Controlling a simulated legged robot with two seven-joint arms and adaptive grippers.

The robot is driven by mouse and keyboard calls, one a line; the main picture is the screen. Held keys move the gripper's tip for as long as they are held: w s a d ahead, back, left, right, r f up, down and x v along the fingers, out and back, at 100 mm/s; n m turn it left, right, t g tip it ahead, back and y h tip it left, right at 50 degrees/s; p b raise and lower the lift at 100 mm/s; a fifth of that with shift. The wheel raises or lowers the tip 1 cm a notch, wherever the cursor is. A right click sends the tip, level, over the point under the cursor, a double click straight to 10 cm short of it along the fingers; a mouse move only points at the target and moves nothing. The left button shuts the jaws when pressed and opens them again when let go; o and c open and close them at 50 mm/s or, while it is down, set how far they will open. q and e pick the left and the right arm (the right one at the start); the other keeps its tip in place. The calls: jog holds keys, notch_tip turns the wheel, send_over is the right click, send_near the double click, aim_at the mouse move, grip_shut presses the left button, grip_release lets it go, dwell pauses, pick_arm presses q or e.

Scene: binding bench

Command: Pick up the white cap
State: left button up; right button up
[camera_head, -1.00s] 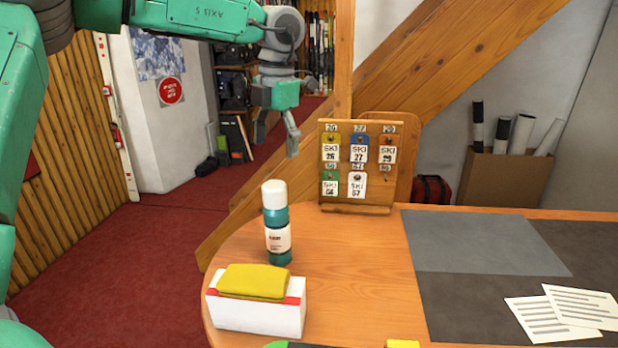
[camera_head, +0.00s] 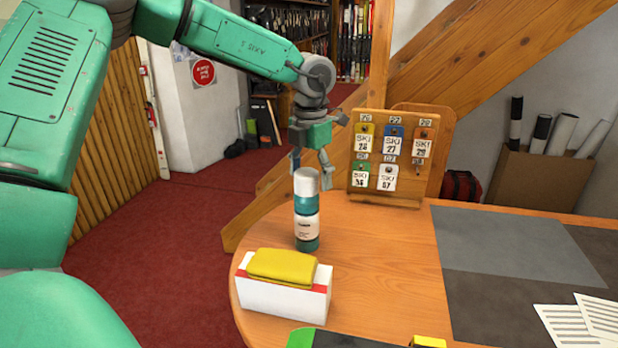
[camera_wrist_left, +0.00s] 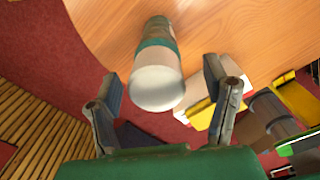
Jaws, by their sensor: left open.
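The white cap (camera_head: 306,181) sits on top of a teal bottle (camera_head: 306,228) with a white label, standing upright near the left end of the wooden table. My left gripper (camera_head: 311,180) points down right over the bottle, its fingers open near the cap. In the left wrist view the cap (camera_wrist_left: 157,88) lies between the two spread fingers of the left gripper (camera_wrist_left: 166,92), slightly beyond their tips, with a gap on both sides. I cannot tell whether a finger touches it. My right gripper is in neither view.
A white box (camera_head: 283,299) with a yellow cloth (camera_head: 283,267) on it stands in front of the bottle. A wooden tag board (camera_head: 396,195) with ski tags stands behind and to the right. A grey mat (camera_head: 520,250) and papers (camera_head: 585,325) lie at the right.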

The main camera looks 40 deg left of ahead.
aim_at(307, 169)
pick_arm(q)
jog(key=shift+w+a+f, duration=0.1)
jog(key=shift+a+f, duration=0.15)
jog(key=shift+f, duration=0.3)
jog(key=shift+w+a+f, duration=0.1)
jog(key=shift+a+f, duration=0.15)
jog(key=shift+f, duration=0.25)
jog(key=shift+a+f, duration=0.1)
jog(key=shift+a, duration=0.1)
jog(key=shift+s+d+r, duration=0.15)
jog(key=shift+d+r, duration=0.05)
jog(key=shift+d, duration=0.15)
jog(key=c, duration=0.8)
jog(key=shift+d+r, duration=0.1)
jog(key=shift+d, duration=0.3)
jog(key=shift+c, duration=0.2)
jog(key=shift+a+r, duration=0.15)
jog(key=shift+r, duration=0.1)
jog(key=r, duration=0.2)
jog(key=a+r, duration=0.1)
jog(key=r, duration=0.1)
jog(key=shift+r, duration=0.15)
jog(key=r, duration=0.3)
jog(key=d+r, duration=0.1)
jog(key=r, duration=0.1)
jog(key=shift+r, duration=0.35)
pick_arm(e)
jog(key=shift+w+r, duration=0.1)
